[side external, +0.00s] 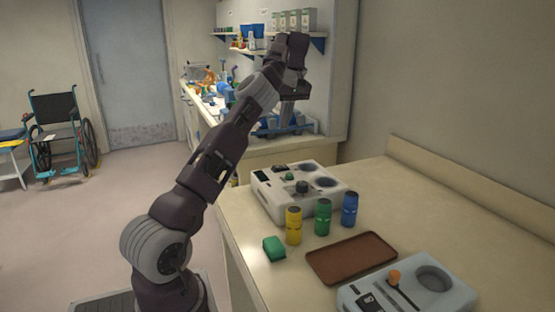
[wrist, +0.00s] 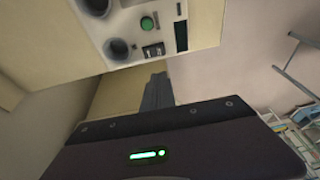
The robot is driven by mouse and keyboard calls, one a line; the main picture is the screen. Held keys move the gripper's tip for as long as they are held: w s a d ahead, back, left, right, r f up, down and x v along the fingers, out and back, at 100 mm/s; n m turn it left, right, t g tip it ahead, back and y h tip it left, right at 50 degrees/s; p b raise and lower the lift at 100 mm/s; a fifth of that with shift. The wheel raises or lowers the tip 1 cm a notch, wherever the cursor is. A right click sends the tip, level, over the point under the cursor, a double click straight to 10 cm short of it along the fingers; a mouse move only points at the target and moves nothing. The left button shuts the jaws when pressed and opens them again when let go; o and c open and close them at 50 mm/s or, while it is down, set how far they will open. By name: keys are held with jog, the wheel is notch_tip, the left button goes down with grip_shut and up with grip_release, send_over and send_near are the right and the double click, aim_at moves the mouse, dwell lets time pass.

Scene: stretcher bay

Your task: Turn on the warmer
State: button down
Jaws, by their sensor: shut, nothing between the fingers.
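A white device (side external: 272,202) with two round wells, a dark display, a green button (side external: 289,177) and a black knob (side external: 302,187) stands on the counter. The same device also shows at the top of the wrist view (wrist: 125,22), with its green button (wrist: 147,23) and a small black switch (wrist: 153,50). A grey device (side external: 405,303) with an orange-tipped lever (side external: 394,276), a dark switch and one round well stands at the front right. I cannot tell for certain which is the warmer. My gripper (side external: 287,115) is shut and empty, raised above and behind the white device; it also shows in the wrist view (wrist: 158,80).
Yellow (side external: 294,226), green (side external: 323,217) and blue (side external: 350,209) canisters stand before the white device. A green block (side external: 274,248) and an empty brown tray (side external: 350,258) lie nearby. The counter (side external: 440,225) is clear at the right. A wheelchair (side external: 57,133) stands far left.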

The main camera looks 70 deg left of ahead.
aim_at(276, 166)
jog(key=shift+a+f, duration=0.1)
jog(key=shift+f, duration=0.15)
jog(key=x, duration=0.9)
jog(key=d+x, duration=0.1)
jog(key=x, duration=0.3)
jog(key=shift+s+f, duration=0.15)
jog(key=shift+f, duration=0.4)
jog(key=shift+s+a+f+t, duration=0.2)
jog(key=shift+f+t, duration=0.1)
jog(key=shift+t, duration=0.2)
jog(key=shift+w+r, duration=0.3)
jog(key=shift+w, duration=0.45)
